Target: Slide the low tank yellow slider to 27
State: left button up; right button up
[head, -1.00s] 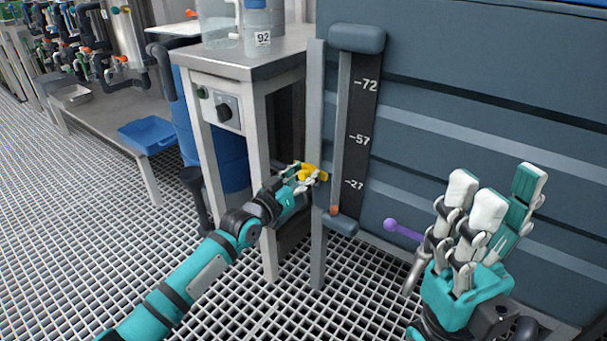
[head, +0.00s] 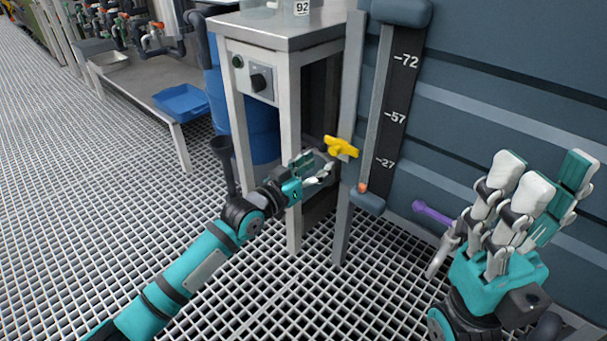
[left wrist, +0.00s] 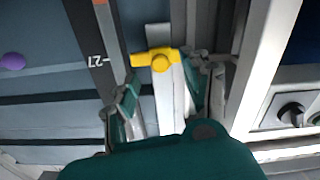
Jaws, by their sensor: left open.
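The yellow slider (head: 341,147) sits on the grey upright rail (head: 349,95), left of the dark scale (head: 402,85) marked 72, 57 and 27. In the left wrist view the slider (left wrist: 160,60) shows about level with the 27 mark (left wrist: 95,61), which appears upside down. My left gripper (head: 318,170) is open and empty, just below and left of the slider. In the wrist view its fingers (left wrist: 163,100) are spread, with the slider beyond them; no contact shows. My right gripper (head: 535,185) is open and empty at the right, fingers pointing up.
A metal stand (head: 290,38) with a control knob is left of the rail. An orange-red float (head: 362,187) is at the bottom of the gauge tube. A purple rod (head: 433,213) sticks out near my right gripper. A blue tray (head: 181,102) lies on a low bench at left.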

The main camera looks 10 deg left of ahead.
pick_arm(q)
jog(key=v, duration=0.5)
dwell(0.3)
